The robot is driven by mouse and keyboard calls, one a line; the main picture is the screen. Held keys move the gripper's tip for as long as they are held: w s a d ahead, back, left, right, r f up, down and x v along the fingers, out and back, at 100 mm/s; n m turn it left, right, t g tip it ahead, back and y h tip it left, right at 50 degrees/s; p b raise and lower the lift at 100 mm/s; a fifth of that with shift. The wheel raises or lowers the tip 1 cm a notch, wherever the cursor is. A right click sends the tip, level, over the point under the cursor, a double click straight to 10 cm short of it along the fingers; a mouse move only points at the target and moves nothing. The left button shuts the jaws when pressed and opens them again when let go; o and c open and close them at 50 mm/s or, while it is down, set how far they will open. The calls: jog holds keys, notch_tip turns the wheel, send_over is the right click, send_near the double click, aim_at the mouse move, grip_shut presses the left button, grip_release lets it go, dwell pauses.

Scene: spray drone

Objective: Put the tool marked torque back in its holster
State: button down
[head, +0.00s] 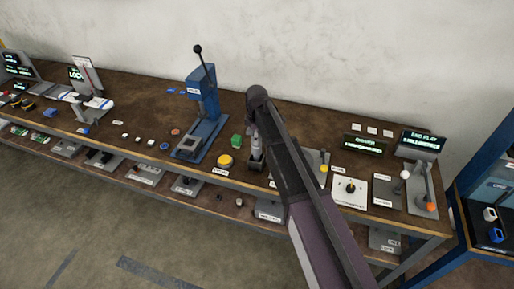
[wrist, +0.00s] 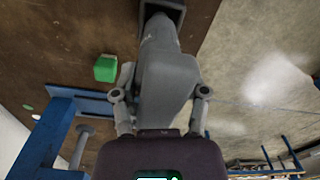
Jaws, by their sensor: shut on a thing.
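My gripper (wrist: 163,97) is shut on a grey tool (wrist: 168,75), with one finger on each side of its body. The tool's narrow end points to a dark square-mouthed holster (wrist: 181,14) at the top of the wrist view and overlaps its mouth; how deep it sits there I cannot tell. In the head view my gripper (head: 251,128) is over the workbench, partly hidden by my arm, with the grey holster (head: 257,166) just below it near the front edge. No torque marking on the tool is readable.
Right of my arm are a white dial panel (head: 350,189) and a lever panel (head: 419,190).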

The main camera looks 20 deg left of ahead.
jog(key=shift+f, duration=0.1)
dwell(0.3)
jog(key=shift+f+b, duration=1.85)
jog(key=shift+f, duration=0.1)
jog(key=shift+c, duration=0.6)
grip_release()
notch_tip(320, 180, up, 12)
jog(key=p, duration=1.2)
